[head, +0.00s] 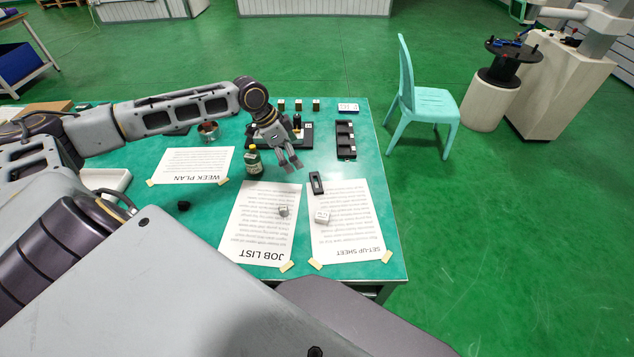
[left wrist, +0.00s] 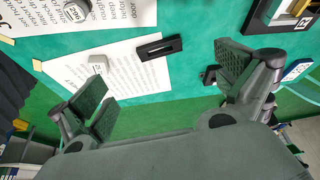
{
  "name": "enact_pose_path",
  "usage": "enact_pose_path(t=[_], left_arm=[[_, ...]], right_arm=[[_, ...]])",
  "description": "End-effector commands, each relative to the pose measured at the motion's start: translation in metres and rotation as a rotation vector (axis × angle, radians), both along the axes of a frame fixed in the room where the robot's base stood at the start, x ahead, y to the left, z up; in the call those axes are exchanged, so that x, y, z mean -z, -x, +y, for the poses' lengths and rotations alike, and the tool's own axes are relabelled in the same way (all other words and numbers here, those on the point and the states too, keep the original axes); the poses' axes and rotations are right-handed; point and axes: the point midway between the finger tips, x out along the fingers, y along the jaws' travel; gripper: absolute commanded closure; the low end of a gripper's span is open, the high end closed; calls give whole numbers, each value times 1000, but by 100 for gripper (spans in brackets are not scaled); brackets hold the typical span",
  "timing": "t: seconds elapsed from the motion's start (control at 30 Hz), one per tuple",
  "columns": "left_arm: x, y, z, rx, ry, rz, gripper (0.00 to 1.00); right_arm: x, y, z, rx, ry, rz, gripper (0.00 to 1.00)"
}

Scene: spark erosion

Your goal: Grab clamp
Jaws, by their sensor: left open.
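A small black slotted bar (head: 317,183), which may be the clamp, lies flat at the top edge of the set-up sheet (head: 350,230). It also shows in the left wrist view (left wrist: 160,47), beyond the gap between my fingers. My left gripper (head: 291,164) is open and empty, pointing down above the table, a little up and left of the bar. In the left wrist view its two fingers (left wrist: 172,92) are wide apart, with nothing between them. A small dark part shows beside the right finger; I cannot tell what it is. My right gripper is not in view.
A green bottle (head: 254,163) stands just left of my left gripper. A black tray with compartments (head: 345,140) stands up and right of it. A grey piece (head: 283,211) and a pale block (head: 322,217) lie on the papers. A turquoise chair (head: 425,100) stands beyond the table's right edge.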

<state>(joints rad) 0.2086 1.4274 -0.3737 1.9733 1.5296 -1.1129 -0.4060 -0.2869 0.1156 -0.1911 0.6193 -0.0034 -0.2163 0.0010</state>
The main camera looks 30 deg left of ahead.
Motion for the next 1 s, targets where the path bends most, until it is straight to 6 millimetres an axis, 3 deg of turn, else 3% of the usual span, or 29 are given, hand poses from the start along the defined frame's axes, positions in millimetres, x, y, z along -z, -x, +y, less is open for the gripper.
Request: enact_pose_path(t=[0.37,1.0], left_arm=[[10,-3,-3,-1,2,0,0],[59,-17,-19,-1,2,0,0]], right_arm=[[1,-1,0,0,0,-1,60],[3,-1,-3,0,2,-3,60]])
